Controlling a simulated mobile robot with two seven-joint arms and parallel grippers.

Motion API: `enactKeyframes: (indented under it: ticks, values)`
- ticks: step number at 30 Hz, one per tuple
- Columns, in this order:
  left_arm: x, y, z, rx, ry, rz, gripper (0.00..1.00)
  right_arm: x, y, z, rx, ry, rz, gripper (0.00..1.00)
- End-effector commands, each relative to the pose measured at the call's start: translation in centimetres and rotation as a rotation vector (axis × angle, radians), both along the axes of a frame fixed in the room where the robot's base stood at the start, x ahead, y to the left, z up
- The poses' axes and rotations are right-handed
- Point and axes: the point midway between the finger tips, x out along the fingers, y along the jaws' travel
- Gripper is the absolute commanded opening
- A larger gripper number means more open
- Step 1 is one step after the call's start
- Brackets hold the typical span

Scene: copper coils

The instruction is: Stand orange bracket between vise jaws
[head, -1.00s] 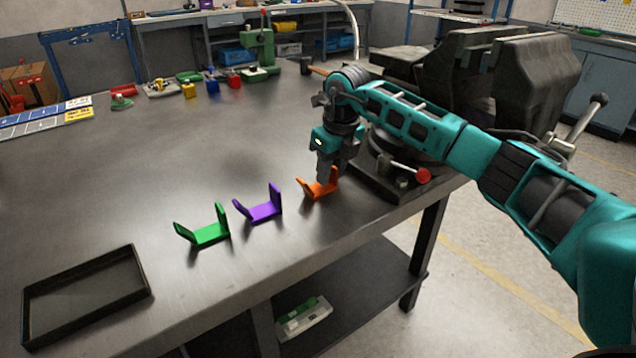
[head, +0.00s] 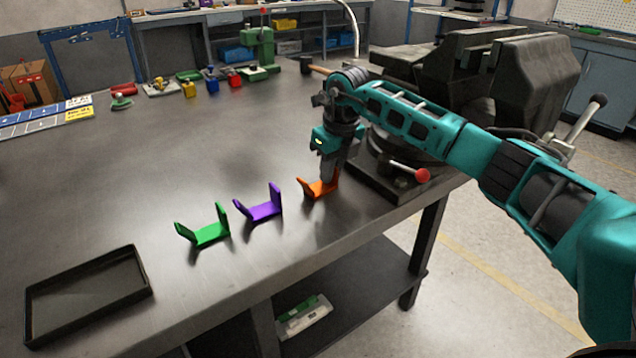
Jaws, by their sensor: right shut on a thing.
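The orange bracket (head: 315,189) is a small U-shaped piece on the table near its front edge, right of two similar brackets. My right gripper (head: 328,180) points down over it and is shut on its right upright, which the fingers partly hide. The bracket appears to rest on the table. The large dark vise (head: 455,75) stands behind and to the right of my right arm, which hides part of it and of its base. My left gripper is not in view.
A purple bracket (head: 262,209) and a green bracket (head: 208,234) stand left of the orange one. An empty black tray (head: 148,290) lies at the front left. A red-knobbed lever (head: 422,175) juts from the vise base close to my gripper. The table's middle is clear.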

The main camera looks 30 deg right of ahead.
Motion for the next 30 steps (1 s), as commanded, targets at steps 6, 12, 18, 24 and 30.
enactKeyframes:
  ticks: [6,12,18,24,30]
  values:
    - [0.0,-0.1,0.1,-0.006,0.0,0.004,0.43,0.0,0.0,-0.1,0.0,0.002,0.001,0.0]
    - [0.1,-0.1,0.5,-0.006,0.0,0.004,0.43,0.0,0.0,0.4,0.0,0.002,0.001,0.0]
    - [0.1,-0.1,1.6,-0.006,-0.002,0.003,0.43,0.0,0.0,1.7,0.001,0.001,0.001,0.0]
    - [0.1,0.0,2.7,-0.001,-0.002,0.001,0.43,0.0,0.0,2.9,0.0,0.001,0.001,0.0]
    - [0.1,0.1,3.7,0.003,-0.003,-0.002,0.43,0.0,0.0,4.2,0.0,0.0,0.001,0.0]
